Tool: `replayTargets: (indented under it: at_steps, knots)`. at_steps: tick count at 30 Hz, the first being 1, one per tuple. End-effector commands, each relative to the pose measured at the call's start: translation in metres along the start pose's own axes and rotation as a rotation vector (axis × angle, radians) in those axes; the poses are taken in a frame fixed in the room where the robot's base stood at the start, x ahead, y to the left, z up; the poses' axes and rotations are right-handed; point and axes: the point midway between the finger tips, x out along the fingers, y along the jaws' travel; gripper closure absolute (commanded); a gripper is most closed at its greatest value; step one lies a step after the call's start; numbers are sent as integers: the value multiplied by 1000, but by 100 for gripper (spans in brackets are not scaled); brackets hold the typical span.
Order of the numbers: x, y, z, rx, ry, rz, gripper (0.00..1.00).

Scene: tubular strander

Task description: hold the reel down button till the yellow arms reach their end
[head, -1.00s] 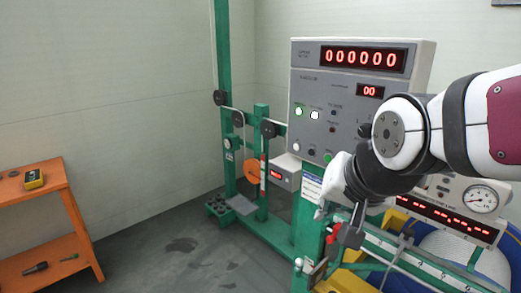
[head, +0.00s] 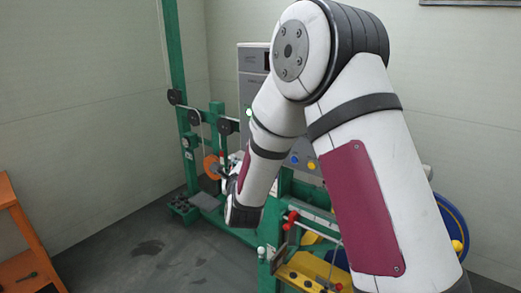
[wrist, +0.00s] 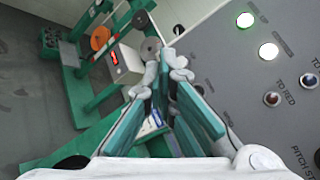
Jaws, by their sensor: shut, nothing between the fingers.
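In the wrist view the grey control panel (wrist: 225,65) fills the right side; a strip of it (head: 252,62) shows behind my arm in the head view. It has two lit buttons, a greenish-white one (wrist: 245,20) and a white one (wrist: 268,51). Their labels are too blurred to tell which is reel down. My gripper (wrist: 168,62) is shut and empty, its tips left of the lit buttons; I cannot tell if they touch the panel. In the head view it is mostly hidden by my arm. Yellow parts (head: 312,272) show low down; I cannot tell if they are the yellow arms.
A green frame (head: 180,80) with an orange disc (head: 211,167) stands left of my gripper. An orange shelf (head: 22,245) is at the far left. Grey floor between them is clear. A blue wheel (head: 450,215) is partly hidden at right.

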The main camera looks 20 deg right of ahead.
Motion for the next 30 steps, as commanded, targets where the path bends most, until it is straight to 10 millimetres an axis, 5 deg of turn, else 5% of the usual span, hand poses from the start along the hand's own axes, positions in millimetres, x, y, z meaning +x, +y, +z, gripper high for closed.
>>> replayTargets:
  at_steps: [14, 30]
  knots:
    - [3, -2, -3, 15, -1, -11, 100]
    - [48, -34, -36, 14, -1, -13, 100]
